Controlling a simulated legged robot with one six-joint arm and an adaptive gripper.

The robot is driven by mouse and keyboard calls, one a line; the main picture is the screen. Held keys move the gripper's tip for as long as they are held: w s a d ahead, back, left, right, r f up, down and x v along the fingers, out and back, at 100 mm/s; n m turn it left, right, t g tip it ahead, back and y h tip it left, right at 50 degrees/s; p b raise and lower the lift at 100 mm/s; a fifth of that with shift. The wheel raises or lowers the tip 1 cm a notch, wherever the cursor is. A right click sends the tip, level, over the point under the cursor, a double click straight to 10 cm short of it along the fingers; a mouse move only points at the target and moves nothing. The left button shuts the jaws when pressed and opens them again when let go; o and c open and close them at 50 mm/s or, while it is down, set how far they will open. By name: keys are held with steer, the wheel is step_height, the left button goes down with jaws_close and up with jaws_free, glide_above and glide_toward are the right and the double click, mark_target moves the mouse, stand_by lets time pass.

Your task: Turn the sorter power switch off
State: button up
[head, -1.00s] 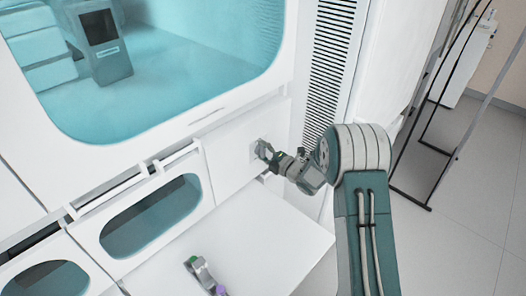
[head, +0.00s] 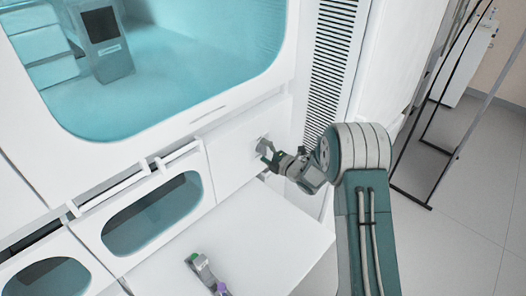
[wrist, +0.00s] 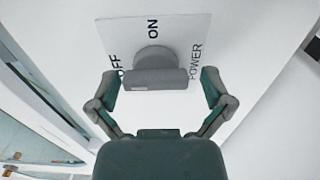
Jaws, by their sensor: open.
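The power switch (wrist: 153,70) is a grey rotary knob with a wide bar handle on a white label plate (wrist: 185,32) in the wrist view. The plate reads OFF, ON and POWER. The bar lies level across the wrist view, below the word ON. My gripper (wrist: 160,90) is open, with one finger at each end of the bar; I cannot tell whether either finger touches it. In the head view my gripper (head: 264,149) is at the white front panel (head: 232,155), and it largely hides the switch.
A white shelf (head: 265,235) juts out below the panel, with a small rack holding tubes with coloured caps (head: 205,270) on it. Windowed hatches (head: 150,215) are to the left. A vented strip (head: 330,70) is to the right, and a dark metal frame (head: 420,200) stands on the floor.

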steer(key=shift+s+d, duration=0.3)
steer(key=shift+d, duration=0.15)
steer(key=v, duration=1.1)
steer(key=shift+a, duration=0.15)
